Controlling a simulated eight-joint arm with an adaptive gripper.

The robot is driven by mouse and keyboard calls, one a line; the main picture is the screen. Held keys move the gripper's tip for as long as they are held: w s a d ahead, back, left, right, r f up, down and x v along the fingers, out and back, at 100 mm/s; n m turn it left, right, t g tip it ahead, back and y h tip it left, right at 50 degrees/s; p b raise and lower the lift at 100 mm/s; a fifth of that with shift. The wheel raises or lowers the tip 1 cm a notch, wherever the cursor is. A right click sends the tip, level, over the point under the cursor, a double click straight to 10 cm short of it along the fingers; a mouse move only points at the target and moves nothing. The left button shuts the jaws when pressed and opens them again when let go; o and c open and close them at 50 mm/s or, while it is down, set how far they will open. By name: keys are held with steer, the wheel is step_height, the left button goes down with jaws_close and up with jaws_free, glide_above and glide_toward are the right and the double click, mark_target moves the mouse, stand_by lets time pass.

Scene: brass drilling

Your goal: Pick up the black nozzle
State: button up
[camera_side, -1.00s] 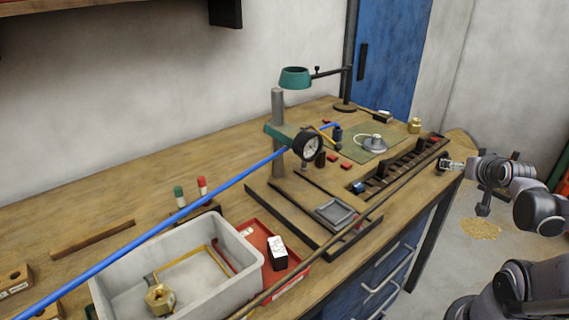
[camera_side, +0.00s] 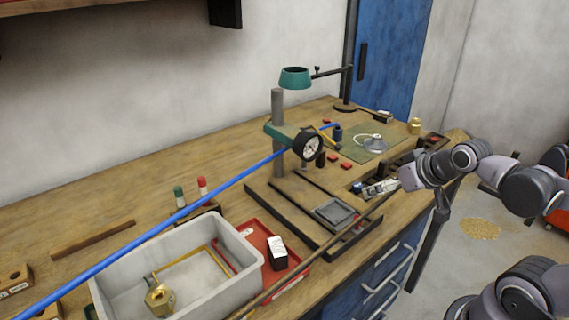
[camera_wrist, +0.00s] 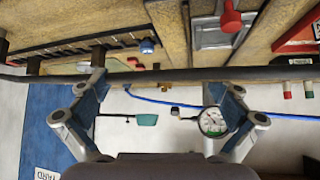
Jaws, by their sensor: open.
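I cannot pick out the black nozzle with certainty. A small dark piece (camera_side: 338,133) sits near the far end of the blue hose (camera_side: 215,194), behind the dial gauge (camera_side: 307,147), and is too small to identify. My gripper (camera_side: 370,190) is over the front edge of the bench, by the near end of the long black rack (camera_side: 356,198). In the wrist view my gripper (camera_wrist: 163,90) has its two fingers wide apart with nothing held between them. A small blue-capped piece (camera_wrist: 147,46) shows by the rack there.
A grey bin (camera_side: 115,278) holding a brass part (camera_side: 158,298) stands at the front left, beside a red tray (camera_side: 295,268). A dark rod (camera_side: 330,247) runs along the front edge. The bench's left rear is mostly clear.

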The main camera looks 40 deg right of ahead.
steer(key=s+a+n+g+y, duration=0.1)
steer(key=a+n+y, duration=0.1)
steer(key=a, duration=0.6)
steer(key=shift+a+n, duration=0.25)
steer(key=shift+n, duration=0.25)
steer(key=c, duration=0.9)
steer(key=w+d+r+m+g+h, duration=0.25)
steer(key=d+m, duration=0.35)
steer(key=d, duration=0.5)
steer(key=w+d+r+m+g+h, duration=0.1)
steer(key=w+d+m+g, duration=0.3)
steer(key=d, duration=0.7)
steer(key=s+d+f+m+g, duration=0.1)
steer(key=s+d+m, duration=0.25)
steer(key=d, duration=0.45)
steer(key=s+d+m, duration=0.2)
steer(key=d+m, duration=0.3)
steer(key=d, duration=0.3)
steer(key=shift+h, duration=0.45)
steer(key=shift+d+x, duration=0.15)
steer(key=shift+x, duration=2.7)
steer(key=shift+d+x, duration=0.15)
steer(key=shift+x, duration=2.65)
